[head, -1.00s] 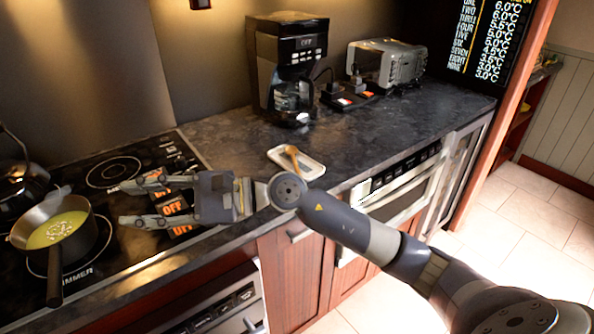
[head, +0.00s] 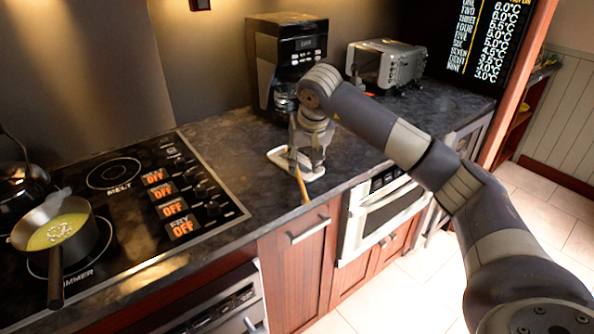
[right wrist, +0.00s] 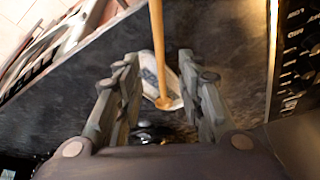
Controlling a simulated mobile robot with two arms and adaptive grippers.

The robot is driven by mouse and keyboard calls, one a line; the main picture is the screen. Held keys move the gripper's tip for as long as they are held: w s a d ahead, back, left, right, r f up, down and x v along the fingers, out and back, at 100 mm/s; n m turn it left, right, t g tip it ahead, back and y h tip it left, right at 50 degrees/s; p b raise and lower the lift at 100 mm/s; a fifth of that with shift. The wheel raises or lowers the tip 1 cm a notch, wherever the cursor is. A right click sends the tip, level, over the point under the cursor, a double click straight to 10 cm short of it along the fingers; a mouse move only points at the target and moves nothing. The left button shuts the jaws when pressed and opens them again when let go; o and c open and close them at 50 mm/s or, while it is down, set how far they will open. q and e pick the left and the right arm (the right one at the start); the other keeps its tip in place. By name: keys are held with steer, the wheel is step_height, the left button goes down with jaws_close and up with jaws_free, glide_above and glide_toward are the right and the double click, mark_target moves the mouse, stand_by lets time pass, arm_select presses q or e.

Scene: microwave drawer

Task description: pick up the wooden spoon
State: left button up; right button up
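The wooden spoon (head: 301,184) lies with one end on a white spoon rest (head: 317,174) on the dark counter. Its handle sticks out toward the counter's front edge. My right gripper (head: 306,168) points down over the rest and partly hides both. In the right wrist view, the spoon (right wrist: 158,50) runs between the fingers of my right gripper (right wrist: 157,68), which stand apart. A gap shows on both sides of the spoon, and neither finger visibly touches it. The spoon rest (right wrist: 149,78) shows behind it. My left gripper is not in view.
A coffee maker (head: 268,60) stands close behind my right gripper. A toaster (head: 386,64) is farther right. The stove (head: 140,190) with a pan of yellow food (head: 58,230) is at left. The counter between stove and rest is clear.

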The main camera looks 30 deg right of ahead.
mark_target(301, 179)
steer(key=shift+x, duration=0.95)
steer(key=shift+p+x, duration=0.8)
steer(key=shift+x, duration=1.8)
steer(key=shift+s, duration=0.2)
jaws_close()
